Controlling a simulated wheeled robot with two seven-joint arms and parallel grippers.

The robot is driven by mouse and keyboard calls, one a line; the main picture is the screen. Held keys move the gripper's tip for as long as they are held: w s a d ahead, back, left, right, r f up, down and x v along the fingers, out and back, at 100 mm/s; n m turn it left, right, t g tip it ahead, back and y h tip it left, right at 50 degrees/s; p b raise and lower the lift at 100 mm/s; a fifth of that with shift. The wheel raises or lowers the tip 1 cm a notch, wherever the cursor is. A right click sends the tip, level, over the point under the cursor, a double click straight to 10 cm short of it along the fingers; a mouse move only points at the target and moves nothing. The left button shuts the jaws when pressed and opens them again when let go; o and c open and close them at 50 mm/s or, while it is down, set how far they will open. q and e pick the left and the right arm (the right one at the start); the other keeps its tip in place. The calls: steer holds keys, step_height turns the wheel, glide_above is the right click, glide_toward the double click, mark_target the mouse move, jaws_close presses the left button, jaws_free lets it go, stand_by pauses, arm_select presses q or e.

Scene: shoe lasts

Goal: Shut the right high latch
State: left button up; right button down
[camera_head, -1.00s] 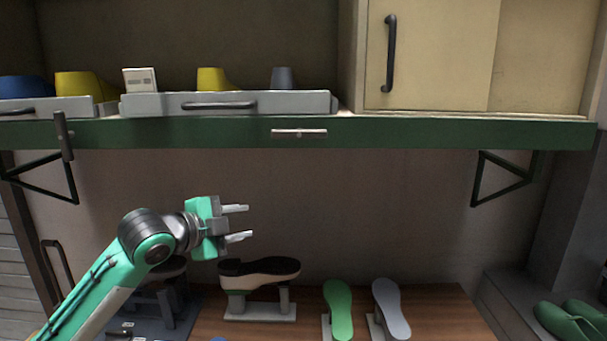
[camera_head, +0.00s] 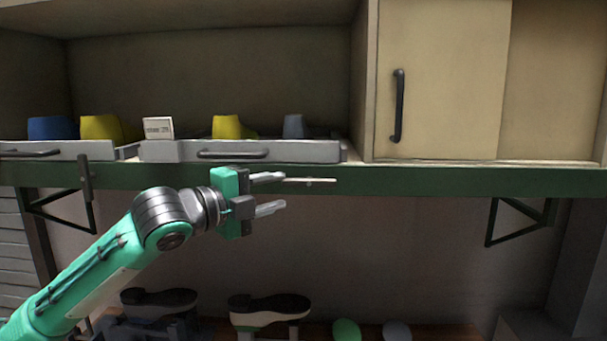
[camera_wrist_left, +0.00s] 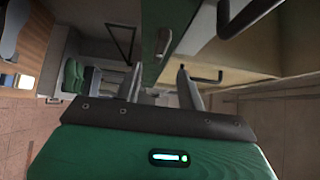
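The right high latch (camera_head: 312,181) is a thin pale bar lying horizontal on the green front edge of the high shelf. It also shows on that edge in the left wrist view (camera_wrist_left: 163,42). My left gripper (camera_head: 277,193) is open and empty, in front of the shelf edge at the latch's left end. Its upper finger overlaps that end in the head view; I cannot tell whether they touch. Another latch (camera_head: 86,179), dark and upright, is on the edge further left. My right gripper is not in view.
Above the edge are grey drawers (camera_head: 327,152) with dark handles and blue, yellow and grey pieces. A cabinet door (camera_head: 445,80) with a black handle is at right. Green brackets (camera_head: 520,222) hang below the shelf. Shoe lasts (camera_head: 270,309) stand lower down.

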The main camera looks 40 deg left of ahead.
mark_target(304, 185)
arm_select(q)
steer(key=p+x, duration=0.4)
steer(key=x, duration=0.2)
steer(key=shift+w+r+p, duration=0.1)
steer(key=shift+r+p, duration=0.1)
steer(key=shift+p, duration=0.2)
steer(key=shift+w+d+f+p, duration=0.2)
steer(key=shift+w+p, duration=0.15)
steer(key=shift+w, duration=0.4)
jaws_close()
